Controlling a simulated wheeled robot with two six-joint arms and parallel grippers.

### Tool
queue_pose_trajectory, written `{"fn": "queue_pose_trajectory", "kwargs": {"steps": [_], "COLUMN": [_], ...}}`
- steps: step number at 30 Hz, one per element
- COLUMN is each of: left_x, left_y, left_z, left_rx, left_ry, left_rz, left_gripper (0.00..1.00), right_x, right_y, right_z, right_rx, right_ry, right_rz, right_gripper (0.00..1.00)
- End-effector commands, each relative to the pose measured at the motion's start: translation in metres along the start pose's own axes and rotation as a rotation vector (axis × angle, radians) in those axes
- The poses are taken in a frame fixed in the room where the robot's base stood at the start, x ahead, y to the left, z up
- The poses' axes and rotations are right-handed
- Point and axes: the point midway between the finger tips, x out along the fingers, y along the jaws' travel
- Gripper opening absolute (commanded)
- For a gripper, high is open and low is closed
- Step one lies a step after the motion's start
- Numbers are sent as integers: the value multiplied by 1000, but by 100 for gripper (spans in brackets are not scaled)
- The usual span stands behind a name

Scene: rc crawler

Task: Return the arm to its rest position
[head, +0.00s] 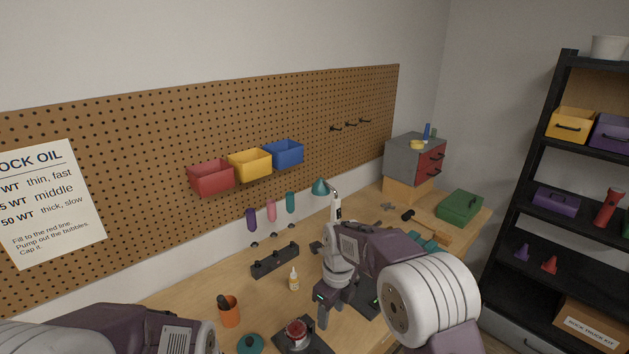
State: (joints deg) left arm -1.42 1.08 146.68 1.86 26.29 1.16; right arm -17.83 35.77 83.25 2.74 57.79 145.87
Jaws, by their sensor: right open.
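My right arm reaches in from the lower right over the wooden workbench (185,290). Its gripper (322,312) points down above the bench, with the fingers apart and nothing seen between them. It is just right of a dark stand holding a red round part (297,332). My left arm shows only as a link at the bottom left. Its gripper is outside the picture.
A white bottle (293,280), a black block (275,262) and an orange cup (229,311) stand left of the gripper. A teal lid (250,344) lies nearby. A green box (459,207) and grey drawers (416,158) are at the far right end. Black shelves (545,235) stand beyond.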

Motion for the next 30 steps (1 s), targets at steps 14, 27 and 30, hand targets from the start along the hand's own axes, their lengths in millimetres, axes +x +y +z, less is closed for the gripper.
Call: {"fn": "queue_pose_trajectory", "kwargs": {"steps": [14, 27, 30], "left_x": [8, 8, 8], "left_y": [0, 0, 0], "left_z": [1, 1, 1], "left_rx": [0, 0, 0], "left_ry": [0, 0, 0], "left_rz": [0, 0, 0], "left_gripper": [46, 46, 46], "right_x": [-8, 21, 21], "right_y": [36, 62, 63], "right_z": [-201, -230, -230], "right_rx": [-1007, -2215, -2241], "right_ry": [24, 77, 77], "right_rz": [-46, -54, -52], "right_gripper": [52, 52, 52]}}
